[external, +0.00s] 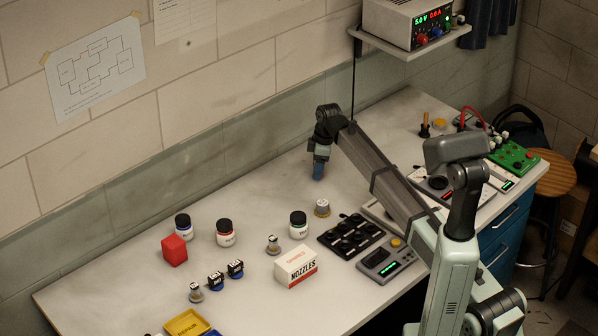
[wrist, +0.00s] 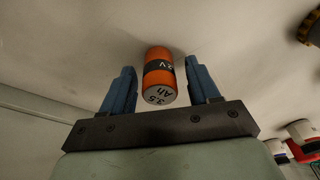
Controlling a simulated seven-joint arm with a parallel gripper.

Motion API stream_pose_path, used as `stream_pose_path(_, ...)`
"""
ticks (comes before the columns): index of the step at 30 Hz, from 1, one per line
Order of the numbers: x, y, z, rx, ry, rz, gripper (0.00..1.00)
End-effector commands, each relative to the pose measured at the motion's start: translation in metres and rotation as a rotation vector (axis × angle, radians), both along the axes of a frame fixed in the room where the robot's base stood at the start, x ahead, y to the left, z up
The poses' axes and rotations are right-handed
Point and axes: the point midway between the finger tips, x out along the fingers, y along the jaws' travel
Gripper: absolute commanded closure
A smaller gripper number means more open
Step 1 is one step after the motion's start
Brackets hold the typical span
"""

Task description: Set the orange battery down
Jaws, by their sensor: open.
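The orange battery (wrist: 159,75) shows in the wrist view between my two blue fingers, with a dark band and a grey end carrying printed text. A gap shows on each side of it, so my gripper (wrist: 160,85) is open around it and not clamping it. It appears to rest on the pale bench top (wrist: 60,60). In the external view my gripper (external: 319,171) points down at the bench near the back wall; the battery is hidden there behind the fingers.
A small metal part (external: 322,208) stands a little in front of my gripper. A red cube (external: 174,250) is at left. The bench around my gripper is clear.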

Motion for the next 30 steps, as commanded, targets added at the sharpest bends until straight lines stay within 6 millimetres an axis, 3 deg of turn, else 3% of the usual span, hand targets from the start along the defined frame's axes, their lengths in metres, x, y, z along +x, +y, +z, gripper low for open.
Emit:
stream_pose_path(5,0.001,-0.003,0.020,0.001,-0.002,0.000,0.39)
stream_pose_path(18,0.001,-0.014,0.097,0.001,-0.002,0.000,0.39)
stream_pose_path(24,0.000,-0.017,0.115,0.001,0.000,0.000,0.39)
stream_pose_path(30,0.000,-0.018,0.119,0.000,0.000,0.000,0.39)
